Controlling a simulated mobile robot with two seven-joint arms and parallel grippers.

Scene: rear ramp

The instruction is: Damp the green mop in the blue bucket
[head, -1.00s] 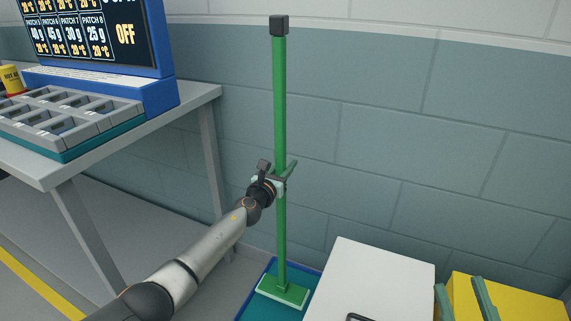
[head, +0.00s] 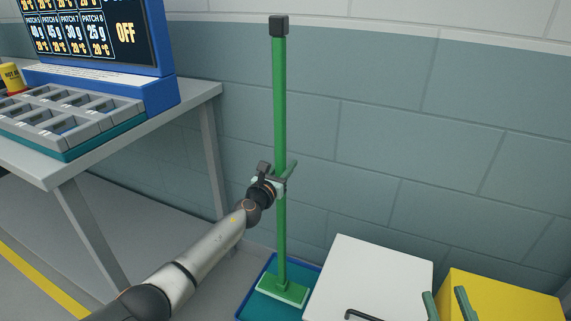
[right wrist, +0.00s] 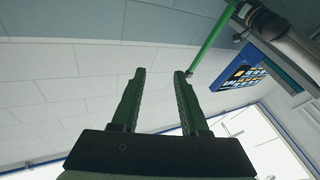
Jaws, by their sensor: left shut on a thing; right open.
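The green mop (head: 280,110) stands upright near the wall, with a dark cap on top. Its flat green head (head: 282,291) is at the bottom, within the outline of a low blue-rimmed, teal-floored container (head: 254,284). I cannot tell whether this is the blue bucket or whether it holds water. My left gripper (head: 273,181) is shut on the mop's handle, about halfway up. My right gripper (head: 447,298) is open and empty at the bottom right; its green fingers also show in the right wrist view (right wrist: 160,78), with nothing between them.
A white box (head: 375,275) with a dark handle stands right of the mop head, and a yellow box (head: 510,298) stands further right. A grey table (head: 190,101) with a tray of compartments and a blue display panel (head: 158,93) is at left. The tiled wall is close behind.

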